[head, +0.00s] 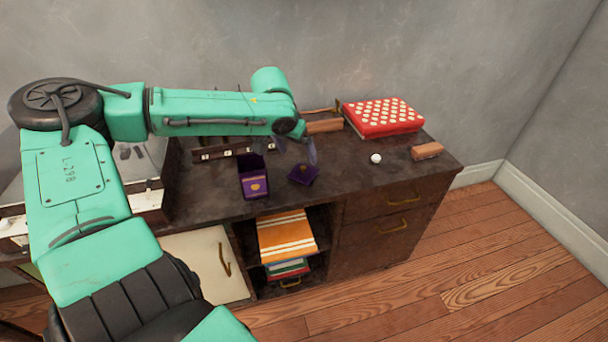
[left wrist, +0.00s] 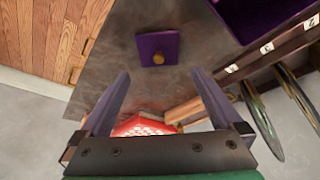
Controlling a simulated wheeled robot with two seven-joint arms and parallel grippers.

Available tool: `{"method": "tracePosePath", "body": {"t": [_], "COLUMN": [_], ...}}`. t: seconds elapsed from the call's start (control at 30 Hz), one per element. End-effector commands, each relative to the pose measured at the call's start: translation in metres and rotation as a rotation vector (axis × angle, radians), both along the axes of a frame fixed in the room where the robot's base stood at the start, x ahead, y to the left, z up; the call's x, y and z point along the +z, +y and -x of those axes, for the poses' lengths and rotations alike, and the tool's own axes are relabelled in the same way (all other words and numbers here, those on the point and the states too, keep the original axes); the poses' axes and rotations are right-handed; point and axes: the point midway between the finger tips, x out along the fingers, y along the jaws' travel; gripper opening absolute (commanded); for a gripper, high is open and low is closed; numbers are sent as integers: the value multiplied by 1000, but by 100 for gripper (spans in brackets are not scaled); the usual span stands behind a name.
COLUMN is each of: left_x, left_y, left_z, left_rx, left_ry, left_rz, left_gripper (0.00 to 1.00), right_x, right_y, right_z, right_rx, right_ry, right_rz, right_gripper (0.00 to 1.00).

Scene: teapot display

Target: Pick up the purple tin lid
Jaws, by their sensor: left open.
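The purple tin lid (head: 303,174) lies flat on the dark cabinet top, just right of the open purple tin (head: 254,178). In the left wrist view the lid (left wrist: 158,48) is a purple square with a small gold-brown knob (left wrist: 158,59). My left gripper (head: 296,150) is above and just behind the lid, pointing down. In the left wrist view its two fingers (left wrist: 160,90) are wide apart with nothing between them, and the lid lies beyond the tips. The tin (left wrist: 258,15) shows partly at the upper right there. My right gripper is not in view.
A red box with white dots (head: 383,117) stands at the back right of the cabinet. A white ball (head: 376,159) and a brown block (head: 426,151) lie at right. A dark rack (head: 222,153) stands behind the tin.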

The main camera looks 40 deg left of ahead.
Motion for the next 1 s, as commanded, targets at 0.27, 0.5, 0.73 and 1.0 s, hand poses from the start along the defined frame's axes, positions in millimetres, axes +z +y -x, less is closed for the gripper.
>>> {"method": "tracePosePath", "body": {"t": [0.27, 0.5, 0.73, 1.0], "left_x": [-39, -75, -75, -74], "left_y": [2, 4, 4, 4], "left_z": [-13, -27, -28, -28], "left_rx": [-1, -1, 0, 0], "left_ry": [3, 2, -1, -1], "left_rz": [-2, -2, 1, 1], "left_gripper": [100, 100, 96, 33], "right_x": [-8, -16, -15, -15], "right_y": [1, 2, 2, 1], "right_z": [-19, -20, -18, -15], "right_rx": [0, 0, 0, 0], "right_ry": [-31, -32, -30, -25], "right_rz": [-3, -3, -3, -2], "right_gripper": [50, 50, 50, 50]}}
